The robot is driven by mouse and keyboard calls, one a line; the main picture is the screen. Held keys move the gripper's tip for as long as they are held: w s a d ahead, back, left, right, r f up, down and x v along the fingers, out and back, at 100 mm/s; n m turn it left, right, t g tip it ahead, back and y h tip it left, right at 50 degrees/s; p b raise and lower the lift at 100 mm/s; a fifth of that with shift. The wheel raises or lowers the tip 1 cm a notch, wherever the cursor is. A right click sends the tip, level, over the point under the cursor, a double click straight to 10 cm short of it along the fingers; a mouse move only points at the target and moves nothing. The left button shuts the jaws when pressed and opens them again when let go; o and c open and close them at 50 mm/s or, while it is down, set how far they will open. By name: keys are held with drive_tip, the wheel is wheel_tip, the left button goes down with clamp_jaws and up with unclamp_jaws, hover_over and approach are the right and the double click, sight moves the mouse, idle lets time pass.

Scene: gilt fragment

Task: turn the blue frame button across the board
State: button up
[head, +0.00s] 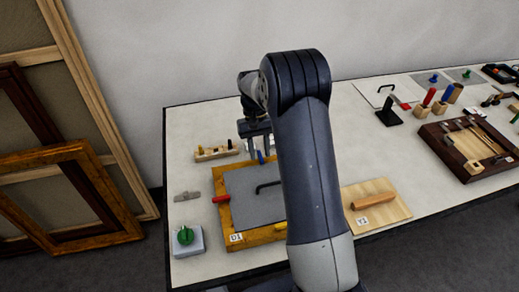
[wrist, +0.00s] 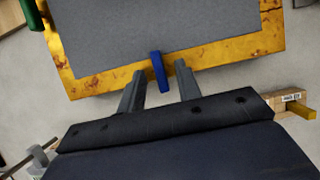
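The gilt frame (head: 224,225) lies flat on the table with a grey board (head: 245,185) inside it. The blue button (wrist: 159,72) sits on the frame's far rail, lying crosswise over the rail's width. My gripper (wrist: 160,74) is open, one finger on each side of the blue button, with gaps visible. I cannot tell the fingertips' height above the rail.
A red button (head: 221,199) and a yellow button (head: 280,227) are on other rails; a green one (wrist: 31,14) shows in the wrist view. A black handle (head: 268,185) stands on the board. A wooden block (head: 215,153) with pegs stands behind the frame. My arm hides the frame's right side.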

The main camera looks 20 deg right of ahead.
drive_tip(key=shift+r, duration=0.1)
drive_tip(key=b+v, duration=0.1)
drive_tip(key=v, duration=0.9)
drive_tip(key=shift+w+r, duration=0.2)
drive_tip(key=shift+r, duration=0.05)
drive_tip(key=shift+f, duration=0.1)
drive_tip(key=p+x, duration=0.1)
drive_tip(key=x, duration=0.9)
drive_tip(key=shift+s+f, duration=0.25)
drive_tip(key=shift+f, duration=0.05)
